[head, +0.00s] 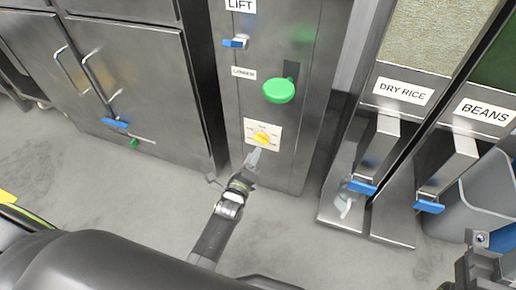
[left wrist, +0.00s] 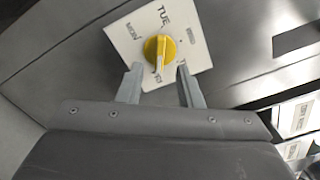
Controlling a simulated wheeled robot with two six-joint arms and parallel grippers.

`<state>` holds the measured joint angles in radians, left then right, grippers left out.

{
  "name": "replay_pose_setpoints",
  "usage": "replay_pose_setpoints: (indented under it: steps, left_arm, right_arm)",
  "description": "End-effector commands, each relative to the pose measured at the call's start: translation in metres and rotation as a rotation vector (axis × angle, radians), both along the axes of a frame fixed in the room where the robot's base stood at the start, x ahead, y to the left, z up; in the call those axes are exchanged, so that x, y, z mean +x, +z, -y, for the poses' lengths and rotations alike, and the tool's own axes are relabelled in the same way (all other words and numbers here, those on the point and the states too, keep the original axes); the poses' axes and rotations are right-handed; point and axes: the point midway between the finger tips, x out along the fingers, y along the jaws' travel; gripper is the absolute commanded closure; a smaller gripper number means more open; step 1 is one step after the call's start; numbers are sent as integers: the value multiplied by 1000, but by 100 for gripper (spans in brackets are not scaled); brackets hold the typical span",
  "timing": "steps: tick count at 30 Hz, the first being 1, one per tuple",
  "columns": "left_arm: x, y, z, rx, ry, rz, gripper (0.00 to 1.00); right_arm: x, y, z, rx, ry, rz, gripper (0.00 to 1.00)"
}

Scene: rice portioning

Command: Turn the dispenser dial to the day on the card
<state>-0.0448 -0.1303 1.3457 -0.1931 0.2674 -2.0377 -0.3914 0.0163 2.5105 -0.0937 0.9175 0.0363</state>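The yellow dial (head: 262,139) sits on a white plate (head: 276,127) low on the steel cabinet front. In the left wrist view the dial (left wrist: 153,47) has a pale pointer bar aimed toward the plate's lower edge. TUE and MON are readable on the plate (left wrist: 125,30); other labels are too small or partly hidden. My left gripper (head: 250,158) is just below the dial. In the left wrist view its two fingers (left wrist: 158,72) are apart, one on each side below the dial, with nothing held. I cannot make out a day card. My right gripper's fingers are not clearly visible.
A green knob (head: 279,91) and blue lever (head: 236,43) are above the dial. Dry rice (head: 385,130) and beans (head: 450,155) dispensers with blue levers stand right, beside a grey bin (head: 492,195). Steel doors (head: 130,70) are left. Floor before the dial is clear.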

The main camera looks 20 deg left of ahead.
Motion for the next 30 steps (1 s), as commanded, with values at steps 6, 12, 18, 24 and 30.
replay_pose_setpoints:
  steps: [6,12,18,24,30]
  left_arm:
    - [37,-2,1,1,-1,2,67]
    - [52,-1,2,0,0,0,67]
    - [54,0,2,1,0,0,67]
    - [54,0,2,1,1,-1,76]
    - [54,0,2,0,0,-1,100]
  right_arm:
    - [-3,-16,3,30,21,25,64]
    - [-4,-18,4,40,28,40,64]
    - [-4,-17,5,50,27,51,64]
    - [-4,-17,5,54,26,50,64]
    - [-4,-17,5,54,25,48,64]
